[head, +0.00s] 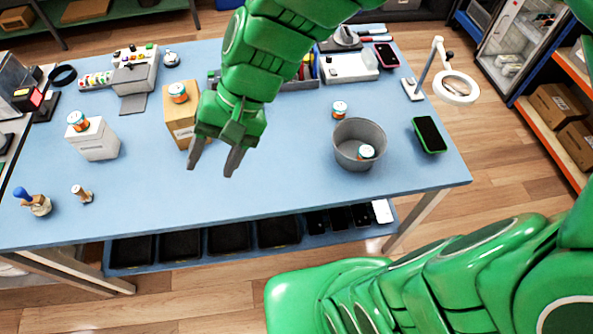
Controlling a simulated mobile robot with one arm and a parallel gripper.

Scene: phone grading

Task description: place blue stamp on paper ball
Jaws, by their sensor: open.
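The blue stamp (22,194) has a rounded blue knob and leans at the front left of the blue table. A small beige, rounded shape (41,206) adjoins it; I cannot tell whether this is the stamp's base or a separate thing. I cannot pick out a paper ball for certain. My gripper (212,169) points downward with its two fingers apart and nothing between them. It is above the table, in front of the cardboard box and well to the right of the blue stamp.
A small wooden stamp (82,194) stands right of the blue one. A white box (97,145) and a cardboard box (183,132) each bear a small jar. A grey bucket (345,145) holds another jar. A green-edged phone (429,134) lies at right. The front middle is clear.

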